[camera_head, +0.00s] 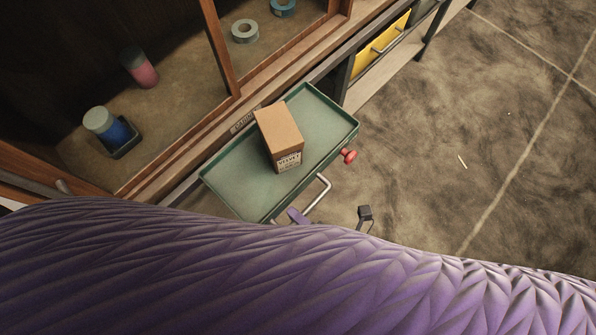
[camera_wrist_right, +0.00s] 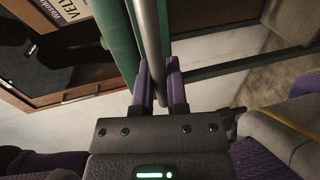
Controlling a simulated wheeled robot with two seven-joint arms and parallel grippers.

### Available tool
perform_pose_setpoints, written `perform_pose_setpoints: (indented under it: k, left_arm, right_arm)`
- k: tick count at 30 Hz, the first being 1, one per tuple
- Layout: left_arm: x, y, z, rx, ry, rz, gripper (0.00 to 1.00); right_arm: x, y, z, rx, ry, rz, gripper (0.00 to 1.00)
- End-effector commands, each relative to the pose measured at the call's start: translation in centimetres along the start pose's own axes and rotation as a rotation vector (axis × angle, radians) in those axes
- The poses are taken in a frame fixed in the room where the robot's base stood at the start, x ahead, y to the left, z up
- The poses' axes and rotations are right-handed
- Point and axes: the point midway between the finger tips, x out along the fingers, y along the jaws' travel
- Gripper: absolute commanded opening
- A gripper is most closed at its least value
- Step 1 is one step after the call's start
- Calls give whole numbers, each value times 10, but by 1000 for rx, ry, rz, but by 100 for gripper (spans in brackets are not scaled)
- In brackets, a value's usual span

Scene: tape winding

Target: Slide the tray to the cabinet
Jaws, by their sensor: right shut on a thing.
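The green tray (camera_head: 222,196) lies alongside the front edge of the wooden cabinet (camera_head: 222,45), and a brown cardboard box (camera_head: 279,133) stands on it. A bent metal handle (camera_head: 319,199) sticks out from its near side, and a red knob (camera_head: 348,156) is at its right. My right gripper (camera_wrist_right: 159,88) is shut on the handle bar (camera_wrist_right: 149,35) in the right wrist view. In the head view only a purple fingertip (camera_head: 297,215) of it shows near the handle; my purple arm covering hides the rest. My left gripper is not in view.
Inside the cabinet are a blue jar (camera_head: 108,128), a pink cylinder (camera_head: 139,68) and tape rolls (camera_head: 245,31). A rack with a yellow drawer (camera_head: 380,43) stands beyond the tray. The floor (camera_head: 480,130) at the right is mostly clear.

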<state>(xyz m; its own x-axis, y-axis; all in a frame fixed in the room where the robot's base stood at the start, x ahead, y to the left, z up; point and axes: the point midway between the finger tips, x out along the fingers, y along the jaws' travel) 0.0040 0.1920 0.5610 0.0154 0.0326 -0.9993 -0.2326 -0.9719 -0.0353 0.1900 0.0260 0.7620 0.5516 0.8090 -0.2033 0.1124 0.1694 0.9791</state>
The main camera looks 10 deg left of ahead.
Motion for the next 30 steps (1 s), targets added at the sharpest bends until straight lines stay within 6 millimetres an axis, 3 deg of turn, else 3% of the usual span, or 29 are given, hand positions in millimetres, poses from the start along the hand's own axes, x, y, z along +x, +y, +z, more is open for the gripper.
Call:
perform_pose_setpoints:
  k: [4,5,9,19,27,30]
  left_arm:
    - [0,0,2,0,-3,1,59]
    - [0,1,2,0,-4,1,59]
    - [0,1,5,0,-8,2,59]
    - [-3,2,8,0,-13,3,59]
    - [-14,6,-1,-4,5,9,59]
    - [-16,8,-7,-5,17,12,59]
  right_arm:
    - [-1,-2,-5,4,10,-5,0]
    - [-1,-2,-6,4,11,-5,24]
    - [-1,-2,-4,4,9,-3,51]
    - [-8,-1,-3,3,5,-4,51]
    - [-75,0,-3,3,7,-6,51]
    - [-91,-1,-3,4,7,-5,51]
